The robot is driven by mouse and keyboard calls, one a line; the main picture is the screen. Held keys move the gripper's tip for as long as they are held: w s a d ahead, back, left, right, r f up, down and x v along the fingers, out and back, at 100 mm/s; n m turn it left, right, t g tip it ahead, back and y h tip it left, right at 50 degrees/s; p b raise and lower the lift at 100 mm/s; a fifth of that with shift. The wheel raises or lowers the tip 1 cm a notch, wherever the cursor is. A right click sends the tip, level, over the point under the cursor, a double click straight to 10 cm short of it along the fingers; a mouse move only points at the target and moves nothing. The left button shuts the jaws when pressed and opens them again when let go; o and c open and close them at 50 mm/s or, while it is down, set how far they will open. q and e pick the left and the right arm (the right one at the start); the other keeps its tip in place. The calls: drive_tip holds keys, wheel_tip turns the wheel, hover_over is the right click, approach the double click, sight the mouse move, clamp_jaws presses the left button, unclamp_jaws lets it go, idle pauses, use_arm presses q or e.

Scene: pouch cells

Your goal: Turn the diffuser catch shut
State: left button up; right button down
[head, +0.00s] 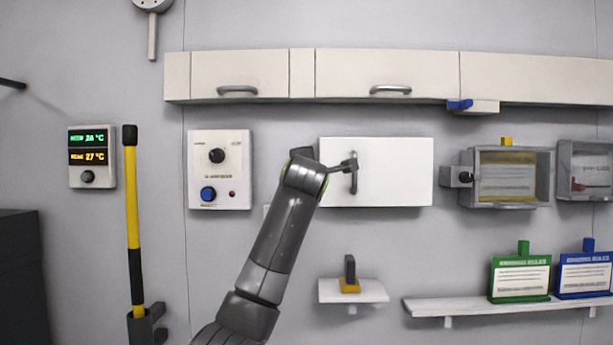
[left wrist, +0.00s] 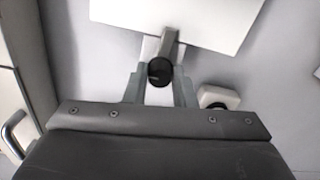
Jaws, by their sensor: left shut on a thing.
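The white diffuser panel (head: 400,172) hangs on the wall at mid-height in the head view; its edge also shows at the top of the left wrist view (left wrist: 205,15). The catch, a grey bar (left wrist: 172,42) with a dark round knob (left wrist: 159,72), lies across the panel's edge. My left gripper (left wrist: 159,88) is shut on the catch, its fingers on both sides of the knob. A dark upright handle (head: 353,177) shows on the panel's front. My right gripper is out of view.
A white control box (head: 220,150) is left of my arm, and a clear-fronted box (head: 506,177) is to the panel's right. Cabinets (head: 385,65) run above. A small shelf (head: 372,291) is below. A small white block (left wrist: 219,97) is near the gripper.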

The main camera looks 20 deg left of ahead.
use_arm(q)
drive_tip(key=shift+f, duration=0.1)
idle(0.4)
drive_tip(key=o, duration=1)
drive_tip(key=shift+s, duration=0.1)
drive_tip(key=b+v, duration=0.8)
drive_tip(key=v, duration=0.9)
drive_tip(key=shift+s, duration=0.1)
